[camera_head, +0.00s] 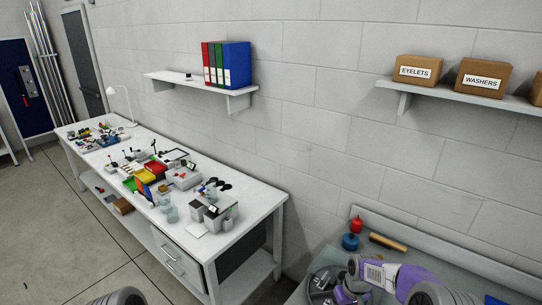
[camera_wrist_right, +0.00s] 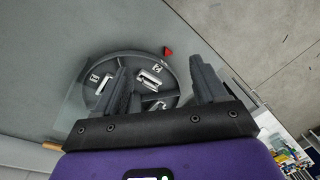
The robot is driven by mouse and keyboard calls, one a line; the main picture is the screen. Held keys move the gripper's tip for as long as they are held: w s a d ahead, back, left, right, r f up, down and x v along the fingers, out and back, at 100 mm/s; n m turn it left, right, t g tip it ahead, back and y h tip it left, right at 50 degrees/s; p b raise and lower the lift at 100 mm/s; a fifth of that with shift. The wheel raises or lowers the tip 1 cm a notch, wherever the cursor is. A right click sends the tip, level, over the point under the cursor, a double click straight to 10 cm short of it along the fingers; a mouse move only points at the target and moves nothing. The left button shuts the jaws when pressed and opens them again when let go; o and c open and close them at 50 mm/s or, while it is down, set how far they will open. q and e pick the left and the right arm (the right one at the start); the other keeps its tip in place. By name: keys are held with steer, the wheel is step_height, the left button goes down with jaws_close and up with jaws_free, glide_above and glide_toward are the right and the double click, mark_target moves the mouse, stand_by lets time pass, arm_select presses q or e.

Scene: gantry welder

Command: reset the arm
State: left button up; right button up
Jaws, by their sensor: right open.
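My right arm (camera_head: 405,275), purple and grey, reaches over the grey bench at the lower right of the head view. In the right wrist view my right gripper (camera_wrist_right: 160,66) is open, with its two dark fingers apart and nothing between them. Beyond the fingers is a round dark tray (camera_wrist_right: 118,58) with compartments holding shiny metal parts. I cannot tell how high the fingers are above it. The tray shows partly in the head view (camera_head: 313,285), behind my arm. My left gripper is not in view.
A red container (camera_head: 356,225), a blue one (camera_head: 350,242) and a wooden-handled tool (camera_head: 388,243) sit at the back of the grey bench. A cluttered white workbench (camera_head: 250,205) stands left. Wall shelves hold binders (camera_head: 237,65) and boxes (camera_head: 418,69).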

steer(key=s+a+f+m+y+b, duration=0.1)
steer(key=s+a+f+b, duration=0.25)
steer(key=s+f, duration=0.45)
steer(key=s+a+f+m+y+b, duration=0.1)
steer(key=s+a+f+b, duration=0.3)
steer(key=f, duration=0.7)
steer(key=s+a+f+m+b, duration=0.3)
steer(key=s+f, duration=0.6)
steer(key=s, duration=0.5)
steer(key=shift+a+t+y+b, duration=0.35)
steer(key=shift+a+b, duration=0.35)
steer(key=shift+a, duration=0.3)
